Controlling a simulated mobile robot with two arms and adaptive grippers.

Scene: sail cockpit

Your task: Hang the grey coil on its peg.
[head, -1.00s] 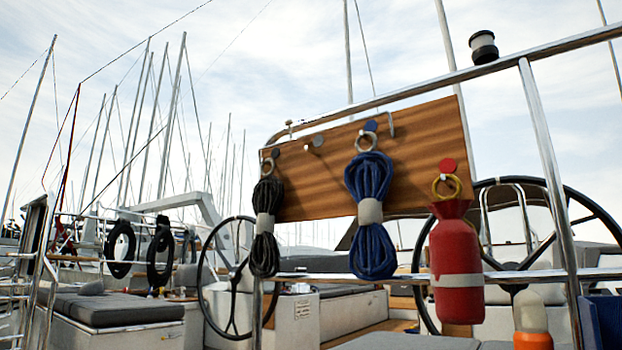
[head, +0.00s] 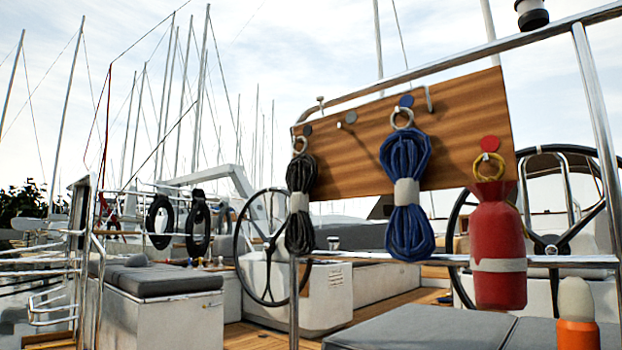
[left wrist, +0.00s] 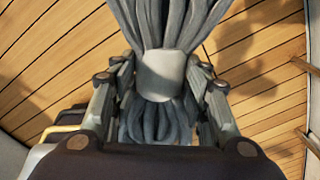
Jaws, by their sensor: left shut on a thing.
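In the left wrist view my left gripper (left wrist: 161,95) is shut on the grey coil (left wrist: 172,25), with a finger on each side of its pale band. The coil's strands spread above and below the band; its ring is out of sight. In the head view a wooden board (head: 455,120) hangs from a rail. A bare peg (head: 341,125) beside a grey disc (head: 351,117) sits on it, between the black coil (head: 300,205) and the blue coil (head: 407,160). Neither gripper nor the grey coil shows in the head view.
A red bag (head: 497,230) hangs by a yellow ring at the board's right. A steel rail (head: 455,45) runs above the board, and another bar passes below it. Steering wheels stand behind. A grey cushion (head: 420,325) and an orange-and-white object (head: 577,315) are low in front.

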